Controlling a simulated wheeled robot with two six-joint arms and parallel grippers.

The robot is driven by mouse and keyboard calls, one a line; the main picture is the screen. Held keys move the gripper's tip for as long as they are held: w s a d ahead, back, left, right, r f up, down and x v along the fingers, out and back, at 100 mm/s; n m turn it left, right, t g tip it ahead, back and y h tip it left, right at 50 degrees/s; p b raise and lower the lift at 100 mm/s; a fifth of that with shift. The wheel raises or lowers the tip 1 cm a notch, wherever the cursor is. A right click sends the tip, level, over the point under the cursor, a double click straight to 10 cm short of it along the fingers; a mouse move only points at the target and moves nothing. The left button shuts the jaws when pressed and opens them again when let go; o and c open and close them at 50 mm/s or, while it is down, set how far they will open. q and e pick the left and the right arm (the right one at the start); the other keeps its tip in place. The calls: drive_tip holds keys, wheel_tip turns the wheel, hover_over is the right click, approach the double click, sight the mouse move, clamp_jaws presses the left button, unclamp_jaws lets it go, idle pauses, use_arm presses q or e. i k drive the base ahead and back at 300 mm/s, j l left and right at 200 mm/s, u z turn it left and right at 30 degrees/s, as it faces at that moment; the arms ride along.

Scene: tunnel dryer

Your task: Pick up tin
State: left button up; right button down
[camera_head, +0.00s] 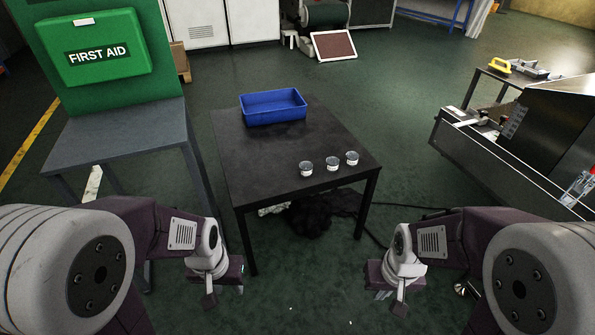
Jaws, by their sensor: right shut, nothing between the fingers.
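Three small round tins stand in a slanting row near the front right of the black table: the left tin (306,168), the middle tin (333,163) and the right tin (352,158). They are grey with pale lower parts, upright and apart. My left gripper (209,301) hangs low in front of the table, left of the tins and well away from them. Its fingers are too small and edge-on to tell their opening. My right gripper (399,309) hangs low at the front right, shut and empty, also away from the tins.
A blue tray (275,118) sits at the back of the black table (262,175); the tabletop between is clear. A grey table (125,135) with a green first aid box (104,48) is at left. A metal machine (545,130) stands at right. Dark cloth lies under the table.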

sight(306, 166)
drive_tip(key=i+l+u, duration=0.25)
drive_tip(key=i, duration=0.25)
drive_tip(key=i+l+u, duration=0.2)
drive_tip(key=i, duration=0.3)
drive_tip(key=i+l+u, duration=0.25)
drive_tip(key=i, duration=0.2)
